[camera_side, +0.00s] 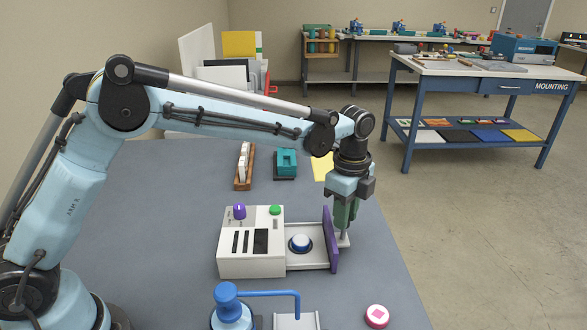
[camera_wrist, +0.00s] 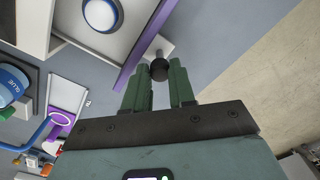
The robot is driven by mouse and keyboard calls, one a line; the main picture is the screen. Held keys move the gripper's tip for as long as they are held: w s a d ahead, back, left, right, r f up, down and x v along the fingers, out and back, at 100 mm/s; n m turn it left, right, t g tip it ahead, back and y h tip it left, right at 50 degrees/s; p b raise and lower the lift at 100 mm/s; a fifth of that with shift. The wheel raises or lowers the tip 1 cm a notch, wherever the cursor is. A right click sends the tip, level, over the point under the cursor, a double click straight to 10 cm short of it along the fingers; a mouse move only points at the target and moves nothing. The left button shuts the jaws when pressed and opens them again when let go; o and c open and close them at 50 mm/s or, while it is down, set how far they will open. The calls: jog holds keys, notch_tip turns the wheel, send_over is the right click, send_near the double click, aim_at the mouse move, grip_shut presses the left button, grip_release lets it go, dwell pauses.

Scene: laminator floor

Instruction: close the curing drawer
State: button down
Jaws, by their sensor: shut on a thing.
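The curing drawer (camera_side: 315,259) extends out of the right side of a white box-shaped unit (camera_side: 234,264). Its front is a purple panel (camera_side: 331,242), which shows as a purple strip in the wrist view (camera_wrist: 136,58). My gripper (camera_side: 344,228) points down just outside the panel. In the wrist view its green fingers (camera_wrist: 158,78) are on either side of a dark drawer knob (camera_wrist: 159,68), shut on it.
A blue glue bottle (camera_side: 229,308) with a bent blue tube stands in front of the unit. A pink-and-white round piece (camera_side: 376,316) lies at the front right. A wooden rack (camera_side: 244,168) and a teal block (camera_side: 286,162) stand behind. The table right of the drawer is clear.

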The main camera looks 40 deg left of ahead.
jog(key=s+a, duration=0.6)
jog(key=shift+s+a, duration=0.35)
jog(key=shift+a, duration=0.05)
jog(key=c, duration=1)
grip_release()
jog(key=shift+o, duration=0.3)
jog(key=shift+d+r, duration=0.1)
jog(key=shift+r, duration=0.25)
notch_tip(320, 180, up, 11)
jog(key=shift+r, duration=0.2)
